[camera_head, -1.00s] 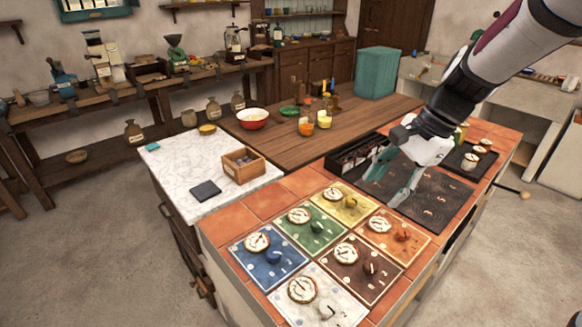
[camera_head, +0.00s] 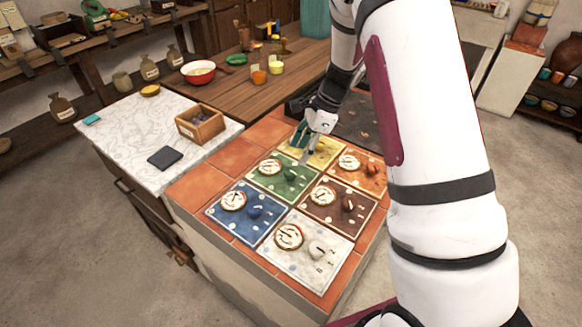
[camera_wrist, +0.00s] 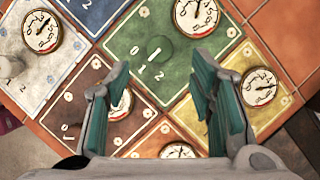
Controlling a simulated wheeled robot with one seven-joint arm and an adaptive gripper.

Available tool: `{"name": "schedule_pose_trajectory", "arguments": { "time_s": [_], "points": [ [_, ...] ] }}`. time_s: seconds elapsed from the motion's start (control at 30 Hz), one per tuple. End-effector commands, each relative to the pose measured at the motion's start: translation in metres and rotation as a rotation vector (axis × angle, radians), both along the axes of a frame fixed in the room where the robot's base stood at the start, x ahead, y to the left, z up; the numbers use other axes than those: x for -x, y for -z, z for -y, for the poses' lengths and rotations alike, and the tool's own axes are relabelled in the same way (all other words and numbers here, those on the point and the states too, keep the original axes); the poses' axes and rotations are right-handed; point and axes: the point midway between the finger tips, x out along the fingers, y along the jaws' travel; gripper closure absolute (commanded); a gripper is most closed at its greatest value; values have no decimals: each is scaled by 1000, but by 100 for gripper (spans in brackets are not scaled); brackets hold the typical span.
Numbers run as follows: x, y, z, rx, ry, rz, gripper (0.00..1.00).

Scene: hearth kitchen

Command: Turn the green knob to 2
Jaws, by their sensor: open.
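The green knob (camera_head: 291,174) stands on the green tile (camera_head: 271,184), beside a round white dial (camera_head: 270,167). In the wrist view, the green knob (camera_wrist: 160,48) shows from above, with the marks 0, 1 and 2 printed near it on the green tile (camera_wrist: 122,42). I cannot tell which mark the knob points to. My gripper (camera_head: 303,146) is above the far side of the green tile, near the yellow tile. In the wrist view, my gripper (camera_wrist: 162,82) has its two teal fingers spread apart with nothing between them. The knob is just beyond the fingertips, untouched.
Blue (camera_head: 240,212), white (camera_head: 322,270), brown (camera_head: 328,212), orange (camera_head: 365,182) and yellow (camera_head: 322,153) tiles with knobs and dials lie close around the green one. A wooden box (camera_head: 200,124) and a dark slab (camera_head: 165,157) sit on the marble top.

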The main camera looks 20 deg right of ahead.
Motion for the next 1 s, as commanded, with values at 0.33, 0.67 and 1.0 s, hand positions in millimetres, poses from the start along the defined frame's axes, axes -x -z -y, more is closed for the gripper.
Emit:
{"name": "schedule_pose_trajectory", "arguments": {
  "time_s": [0.33,0.67,1.0],
  "points": [
    [-3,56,-23,0,-1,-2,50],
    [-5,70,-29,0,-1,1,50],
    [-5,70,-29,0,-1,0,87]
  ]
}}
